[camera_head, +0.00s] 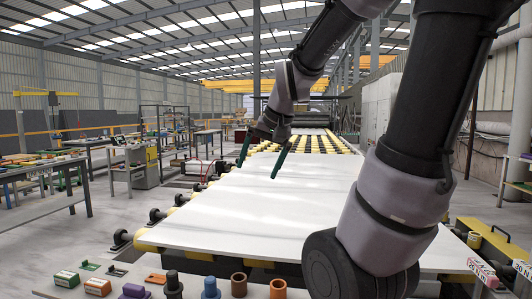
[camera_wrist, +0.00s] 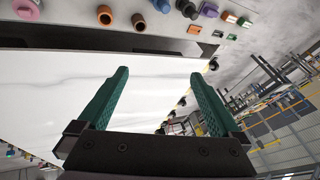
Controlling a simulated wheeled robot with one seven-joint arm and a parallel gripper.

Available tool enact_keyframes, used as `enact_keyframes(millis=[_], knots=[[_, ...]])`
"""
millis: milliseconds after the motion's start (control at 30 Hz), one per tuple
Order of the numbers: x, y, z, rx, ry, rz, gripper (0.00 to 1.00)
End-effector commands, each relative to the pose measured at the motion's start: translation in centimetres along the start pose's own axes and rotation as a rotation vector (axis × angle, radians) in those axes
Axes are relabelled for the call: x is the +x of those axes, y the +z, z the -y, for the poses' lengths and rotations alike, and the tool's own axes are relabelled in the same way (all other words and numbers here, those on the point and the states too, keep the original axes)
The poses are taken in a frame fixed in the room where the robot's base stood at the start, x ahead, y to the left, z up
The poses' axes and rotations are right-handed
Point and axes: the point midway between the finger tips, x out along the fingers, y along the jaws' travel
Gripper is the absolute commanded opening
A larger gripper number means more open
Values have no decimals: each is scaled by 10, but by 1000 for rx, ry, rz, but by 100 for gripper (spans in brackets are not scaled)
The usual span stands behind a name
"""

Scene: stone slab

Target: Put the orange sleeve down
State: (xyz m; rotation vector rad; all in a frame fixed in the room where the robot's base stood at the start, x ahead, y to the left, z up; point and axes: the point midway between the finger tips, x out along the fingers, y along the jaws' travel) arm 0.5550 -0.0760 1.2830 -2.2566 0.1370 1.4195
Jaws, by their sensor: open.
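The orange sleeve (camera_head: 278,290), a short hollow tube, stands upright at the bottom edge of the head view, partly cut off. It also shows at the top of the wrist view (camera_wrist: 105,15). A darker brown sleeve (camera_head: 239,285) stands just left of it in the head view. My gripper (camera_head: 261,161) is raised over the white slab, well beyond the sleeve. Its green fingers are spread wide with nothing between them, as the wrist view shows (camera_wrist: 159,74).
The white slab (camera_head: 270,205) lies on a roller conveyor, its top bare. Near the sleeves stand a blue knobbed piece (camera_head: 211,289), a dark knobbed piece (camera_head: 173,287) and a purple piece (camera_head: 134,292). A yellow box (camera_head: 497,245) is at right.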

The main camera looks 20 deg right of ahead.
Motion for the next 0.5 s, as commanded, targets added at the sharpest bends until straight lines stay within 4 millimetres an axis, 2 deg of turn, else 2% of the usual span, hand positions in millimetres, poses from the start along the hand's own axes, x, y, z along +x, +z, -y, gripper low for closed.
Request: enact_keyframes(millis=[33, 200, 333, 500], knots=[[-20, 12, 3, -17, -18, -30, 100], [-59, 45, 5, -50, -50, -88, 100], [-72, 59, 4, -64, -60, -111, 100], [-76, 64, 3, -66, -63, -116, 100]])
